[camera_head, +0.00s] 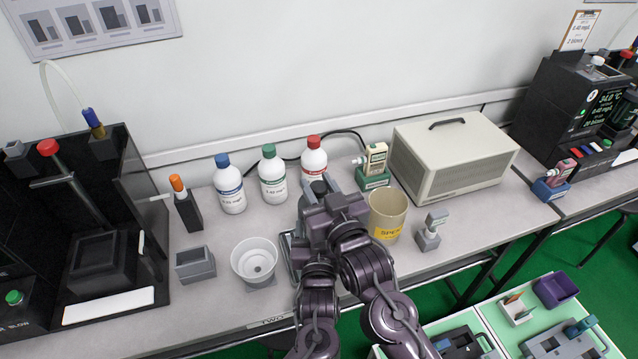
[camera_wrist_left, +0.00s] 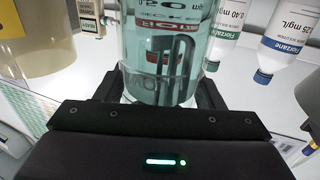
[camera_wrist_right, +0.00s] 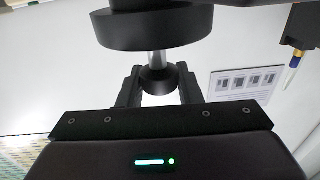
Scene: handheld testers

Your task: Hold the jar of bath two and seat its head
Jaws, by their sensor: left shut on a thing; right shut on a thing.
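The glass jar (camera_wrist_left: 165,45) with teal liquid and red and white print fills the middle of the left wrist view. My left gripper (camera_wrist_left: 163,92) is shut around it, one finger on each side. The black head (camera_wrist_right: 155,28) shows in the right wrist view as a wide disc with a short metal stem and a round knob. My right gripper (camera_wrist_right: 158,88) is shut on that knob. In the head view my right gripper (camera_head: 318,190) hides most of the jar and my left gripper. I cannot tell whether the head touches the jar.
Three capped bottles (camera_head: 231,185) stand behind. A beige tub (camera_head: 388,212) and a handheld tester (camera_head: 375,160) are to the right, a white cup (camera_head: 254,260) and grey block (camera_head: 195,263) to the left. A beige case (camera_head: 455,155) stands back right.

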